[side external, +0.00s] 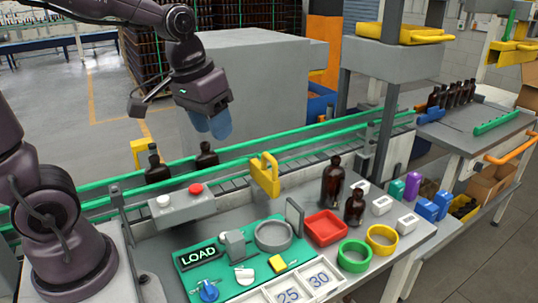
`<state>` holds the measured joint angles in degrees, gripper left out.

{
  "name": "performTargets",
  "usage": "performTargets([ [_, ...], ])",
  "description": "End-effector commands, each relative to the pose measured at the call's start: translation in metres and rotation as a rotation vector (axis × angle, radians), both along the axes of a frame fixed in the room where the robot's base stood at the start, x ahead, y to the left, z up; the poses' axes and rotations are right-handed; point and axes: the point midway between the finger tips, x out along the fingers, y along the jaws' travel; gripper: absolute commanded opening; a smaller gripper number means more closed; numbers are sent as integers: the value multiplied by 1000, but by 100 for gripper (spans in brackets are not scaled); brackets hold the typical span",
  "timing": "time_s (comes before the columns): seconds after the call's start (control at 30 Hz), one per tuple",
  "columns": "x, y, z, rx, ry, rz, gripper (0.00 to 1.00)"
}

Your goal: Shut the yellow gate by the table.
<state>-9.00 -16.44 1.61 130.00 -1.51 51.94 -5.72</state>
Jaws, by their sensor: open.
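A yellow gate (265,175) stands upright at the near side of the conveyor, beside the table (300,222). It has a loop-shaped top, and its lower part reaches down towards the table edge. I cannot tell from this view how far it is open. My gripper (210,125) hangs above the far side of the conveyor, up and to the left of the gate. Its blue fingertips point down, apart from the gate. It is open, with nothing seen between the fingers.
Green rails (310,143) run along the conveyor (300,163). A button box (180,204) is left of the gate. Bottles (333,182), a red tray (325,228) and a green LOAD panel (205,268) occupy the table.

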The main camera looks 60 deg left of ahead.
Motion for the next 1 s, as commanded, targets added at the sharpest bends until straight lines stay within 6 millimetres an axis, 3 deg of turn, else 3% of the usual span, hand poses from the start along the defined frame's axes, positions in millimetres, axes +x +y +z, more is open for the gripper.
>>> performTargets([
  [0.03,18,12,-6,-26,32,89,42],
  [0.2,71,53,-27,-106,92,420,42],
  [0.4,124,99,-53,-190,108,829,42],
  [0.5,145,111,-53,-233,81,1005,42],
  [0.6,155,113,-39,-271,41,1121,42],
  [0.77,156,112,-40,-297,41,1222,42],
  [1.0,160,112,-67,-298,45,1233,42],
])
